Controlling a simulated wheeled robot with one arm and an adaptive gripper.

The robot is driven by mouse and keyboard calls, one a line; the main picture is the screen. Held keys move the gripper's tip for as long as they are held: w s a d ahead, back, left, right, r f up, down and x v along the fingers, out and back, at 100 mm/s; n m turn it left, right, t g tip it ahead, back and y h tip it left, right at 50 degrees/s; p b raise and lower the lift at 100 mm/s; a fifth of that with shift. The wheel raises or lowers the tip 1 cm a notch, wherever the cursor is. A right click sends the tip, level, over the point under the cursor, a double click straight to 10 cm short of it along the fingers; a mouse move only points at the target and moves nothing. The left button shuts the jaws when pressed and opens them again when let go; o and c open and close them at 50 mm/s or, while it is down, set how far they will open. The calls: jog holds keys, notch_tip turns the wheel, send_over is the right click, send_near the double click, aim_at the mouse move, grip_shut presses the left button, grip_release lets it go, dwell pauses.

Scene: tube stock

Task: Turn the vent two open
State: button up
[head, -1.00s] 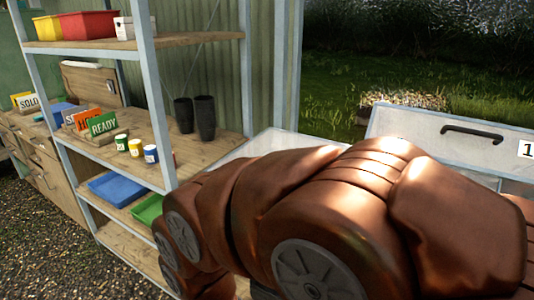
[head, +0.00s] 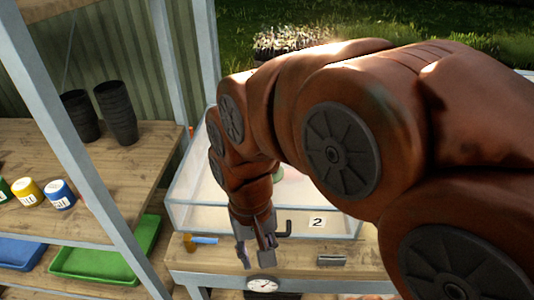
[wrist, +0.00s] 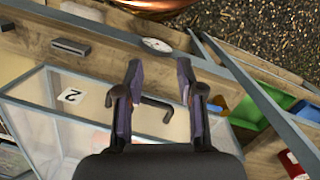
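Vent two is a clear pane in a pale frame, with a white "2" label (head: 317,222), on a glass-sided box (head: 190,217). It looks shut. Its black bent handle (head: 285,229) is just right of my gripper (head: 256,252), which points down at the box's front. In the wrist view the "2" label (wrist: 71,95) is left of my gripper (wrist: 158,68). The fingers are apart, and part of the black handle (wrist: 155,103) shows between them. I cannot tell whether they touch it.
At left, a shelf (head: 100,175) holds black pots (head: 117,112), cans and trays (head: 105,250).

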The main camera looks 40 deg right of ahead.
jog(key=w+d+r+m, duration=0.2)
jog(key=w+d+m, duration=0.3)
jog(key=w+m, duration=0.1)
jog(key=w+d+r+m+t+p, duration=0.1)
jog(key=w+d+r+m, duration=0.2)
jog(key=w+d+m, duration=0.3)
jog(key=w+d+r+m+p, duration=0.1)
jog(key=w+d+r+m, duration=0.2)
jog(key=m, duration=0.7)
jog(key=shift+w+d+r+t, duration=0.1)
jog(key=shift+w+d+t, duration=0.05)
jog(key=shift+w+d, duration=0.7)
jog(key=shift+w+d+t, duration=0.15)
jog(key=shift+w+d, duration=0.4)
jog(key=shift+w, duration=0.55)
jog(key=shift+f+p, duration=1.1)
jog(key=shift+f, duration=2.85)
grip_shut()
